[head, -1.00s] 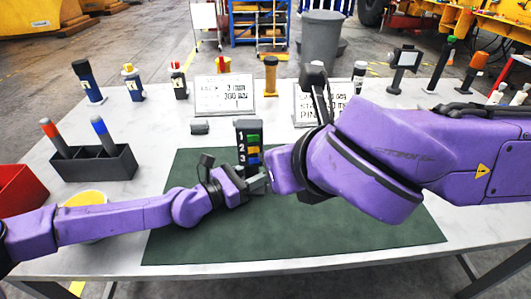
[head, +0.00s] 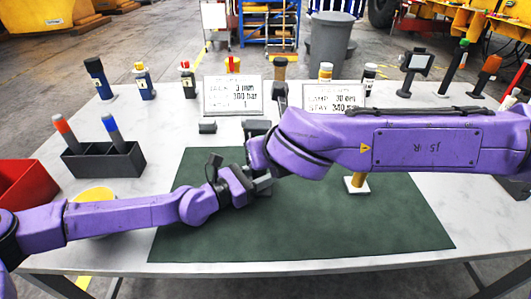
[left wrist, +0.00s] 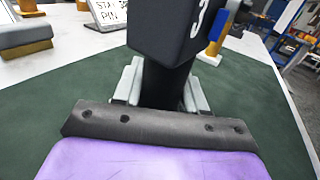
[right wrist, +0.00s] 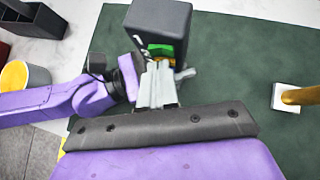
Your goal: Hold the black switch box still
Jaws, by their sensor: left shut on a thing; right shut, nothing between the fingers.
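The black switch box (left wrist: 165,28) stands on the green mat, a white 3 on its side in the left wrist view. In the right wrist view the box (right wrist: 160,18) shows a green and a yellow switch low on its face. In the head view my right arm mostly hides it. My left gripper (left wrist: 162,88) is shut on the narrow black lower part of the box, one finger on each side; it also shows in the head view (head: 264,184). My right gripper (right wrist: 160,68) is shut and empty, its fingertips close to the switches; I cannot tell whether they touch.
The green mat (head: 300,235) is clear at the front. A yellow post on a white base (head: 357,184) stands to the right of the box. Two printed signs (head: 233,96) stand behind.

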